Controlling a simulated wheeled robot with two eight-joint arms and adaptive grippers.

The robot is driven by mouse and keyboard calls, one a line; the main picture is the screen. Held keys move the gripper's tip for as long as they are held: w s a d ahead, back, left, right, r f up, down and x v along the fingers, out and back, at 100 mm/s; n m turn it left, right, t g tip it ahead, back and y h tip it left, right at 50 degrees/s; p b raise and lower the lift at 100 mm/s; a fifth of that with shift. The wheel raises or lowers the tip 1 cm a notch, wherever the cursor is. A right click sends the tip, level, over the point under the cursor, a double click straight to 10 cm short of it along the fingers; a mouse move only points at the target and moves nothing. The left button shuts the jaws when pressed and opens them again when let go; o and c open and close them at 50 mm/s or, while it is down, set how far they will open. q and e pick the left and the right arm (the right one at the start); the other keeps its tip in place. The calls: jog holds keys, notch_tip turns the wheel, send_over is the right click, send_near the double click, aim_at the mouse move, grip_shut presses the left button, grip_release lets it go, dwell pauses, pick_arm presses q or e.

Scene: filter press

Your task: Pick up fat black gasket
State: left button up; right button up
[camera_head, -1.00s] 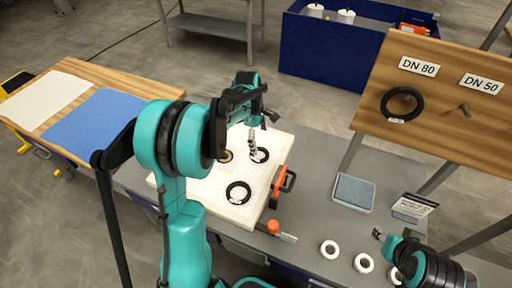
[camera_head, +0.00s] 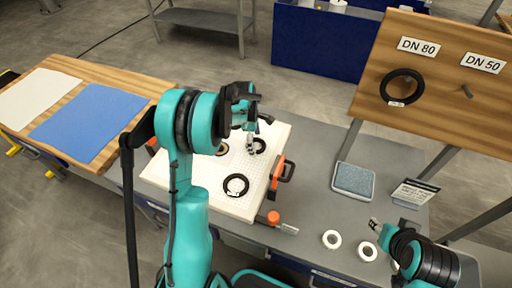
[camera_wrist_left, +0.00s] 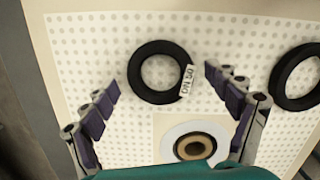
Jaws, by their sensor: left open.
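A black gasket ring (camera_wrist_left: 160,72) with a white tag lies flat on the white perforated plate (camera_wrist_left: 75,60), between and ahead of my left fingers in the left wrist view. In the head view this gasket (camera_head: 259,146) is partly hidden by my left gripper (camera_head: 251,144). My left gripper (camera_wrist_left: 170,95) is open and empty above the plate, apart from the gasket. A second black gasket (camera_wrist_left: 298,77) lies to the right, also seen in the head view (camera_head: 236,185). Another black ring (camera_head: 403,87) hangs on the DN 80 peg. My right gripper (camera_head: 375,224) is small at the lower right.
A pale disc with a brown ring (camera_wrist_left: 193,146) lies on the plate near the tagged gasket. An orange-and-black clamp (camera_head: 281,172) stands at the plate's right edge. White rings (camera_head: 332,239) and a grey-blue pad tray (camera_head: 353,179) are on the grey table to the right.

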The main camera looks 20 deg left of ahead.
pick_arm(q)
jog(key=shift+r, duration=0.1)
jog(key=c, duration=1.2)
jog(key=shift+r, duration=0.5)
jog(key=r+p, duration=0.1)
jog(key=r, duration=0.1)
jog(key=d+r+p, duration=0.1)
jog(key=r, duration=0.1)
jog(key=shift+w, duration=0.1)
jog(key=d+r+p, duration=0.1)
jog(key=d+r, duration=0.1)
jog(key=d, duration=0.1)
jog(key=w+d+r, duration=0.1)
jog(key=d+r, duration=0.1)
jog(key=d, duration=0.2)
jog(key=w+d+r+p, duration=0.1)
jog(key=d+r, duration=0.1)
jog(key=d, duration=0.1)
jog(key=shift+d+p, duration=0.2)
jog(key=shift+p, duration=0.1)
